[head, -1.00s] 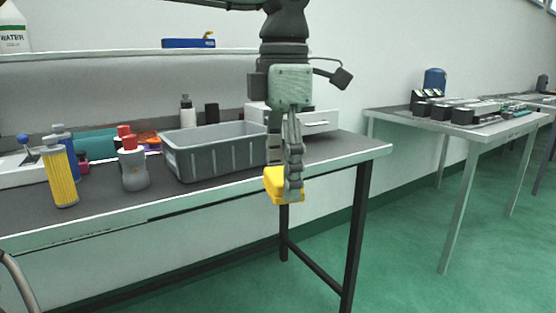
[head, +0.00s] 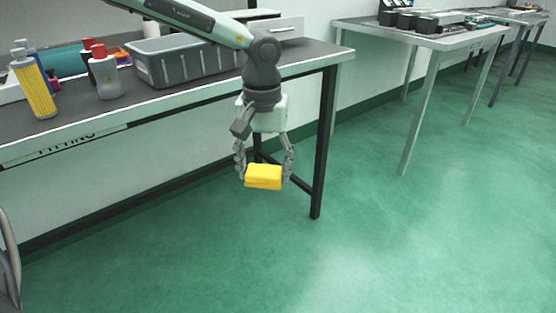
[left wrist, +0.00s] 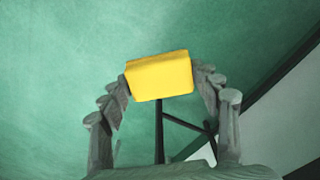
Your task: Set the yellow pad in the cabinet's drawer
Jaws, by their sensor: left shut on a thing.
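The yellow pad (head: 263,177) is held between the two fingers of my left gripper (head: 264,172), in front of the workbench and below its top, over the green floor. In the left wrist view the pad (left wrist: 160,76) sits between the tips of my left gripper (left wrist: 163,80), with floor beyond it. The white cabinet (head: 289,27) stands on the back right of the bench top, partly hidden behind my left arm; I cannot tell whether its drawer is open. My right gripper is not in view.
The workbench (head: 200,92) carries a grey bin (head: 185,65), a yellow cylinder (head: 35,88) and a grey bottle with a red cap (head: 104,77). A second table (head: 430,40) with dark parts stands at the back right. The floor (head: 400,235) at right is clear.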

